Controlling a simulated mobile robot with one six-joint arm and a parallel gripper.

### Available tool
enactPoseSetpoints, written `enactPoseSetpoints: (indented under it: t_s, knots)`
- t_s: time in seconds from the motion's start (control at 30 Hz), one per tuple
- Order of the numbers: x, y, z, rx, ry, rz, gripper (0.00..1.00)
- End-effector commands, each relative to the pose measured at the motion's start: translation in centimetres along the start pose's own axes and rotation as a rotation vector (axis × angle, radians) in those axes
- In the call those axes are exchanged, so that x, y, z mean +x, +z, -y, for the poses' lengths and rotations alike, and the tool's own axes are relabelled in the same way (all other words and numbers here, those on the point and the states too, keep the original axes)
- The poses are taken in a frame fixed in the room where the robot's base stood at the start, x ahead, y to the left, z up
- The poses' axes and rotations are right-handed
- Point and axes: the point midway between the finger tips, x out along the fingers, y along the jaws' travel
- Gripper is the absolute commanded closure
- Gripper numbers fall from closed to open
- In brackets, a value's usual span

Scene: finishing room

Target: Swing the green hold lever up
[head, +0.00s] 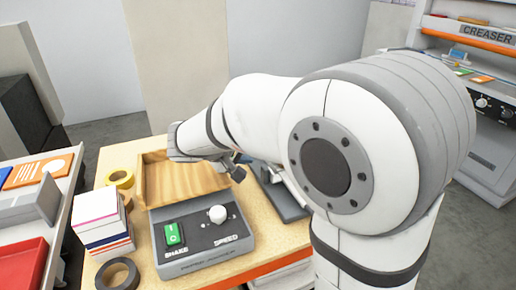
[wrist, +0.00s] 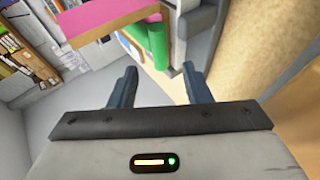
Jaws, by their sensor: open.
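My gripper (wrist: 158,78) is open, with its two dark fingers apart and nothing between them. In the head view my gripper (head: 237,170) is small and partly hidden by my arm, above the back of the wooden table. A green part (wrist: 157,42) shows beyond the fingers in the wrist view, beside a pink slab (wrist: 105,14). I cannot tell whether this green part is the hold lever. No green lever can be made out in the head view, where my arm covers much of the table's right side.
A grey shaker box (head: 200,238) with a green rocker switch (head: 173,234) and a white knob stands on the wooden table (head: 145,225). A wooden tray (head: 183,180) sits behind it. Tape rolls and a paper stack (head: 102,220) are at left. A creaser machine (head: 485,105) stands far right.

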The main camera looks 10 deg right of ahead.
Motion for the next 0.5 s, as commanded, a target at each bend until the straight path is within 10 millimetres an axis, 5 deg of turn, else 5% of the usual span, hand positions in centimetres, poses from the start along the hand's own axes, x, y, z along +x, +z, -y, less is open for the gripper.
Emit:
enactPoseSetpoints:
  t_s: [0.5]
  knots:
    - [6.3,-0.7,-0.1,-0.004,0.018,-0.014,0.56]
